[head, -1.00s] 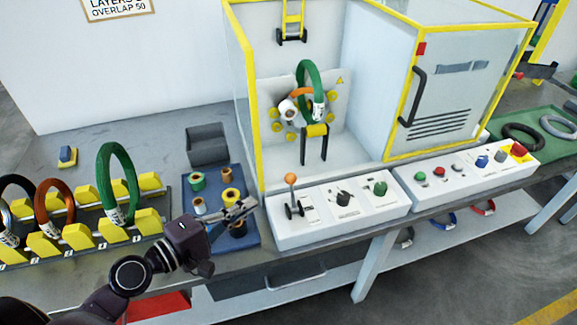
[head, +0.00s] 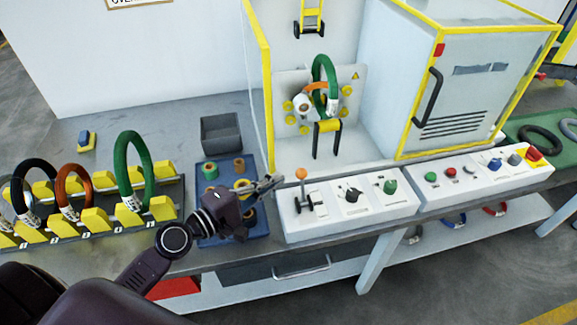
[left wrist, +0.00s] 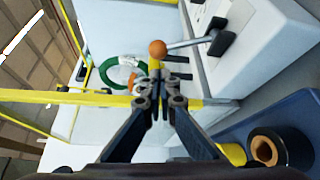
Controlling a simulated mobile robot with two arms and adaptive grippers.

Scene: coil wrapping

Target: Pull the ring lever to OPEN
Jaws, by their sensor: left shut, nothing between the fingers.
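The ring lever (head: 302,178) has an orange ball knob on a metal stem. It stands at the left end of the left white control panel (head: 350,226). My left gripper (head: 276,181) is shut and empty, just left of the knob and at about its height in the head view. In the left wrist view the lever knob (left wrist: 158,48) shows just beyond the closed fingertips (left wrist: 161,82), apart from them in the picture. The lever's label is too small to read. My right gripper is not in view.
The yellow-framed machine (head: 264,70) holds a green coil (head: 324,75) behind the panel. A blue tray (head: 206,232) with several tape rolls lies under my left gripper. A rack with coils (head: 131,160) stands left. A second button panel (head: 470,178) is at right.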

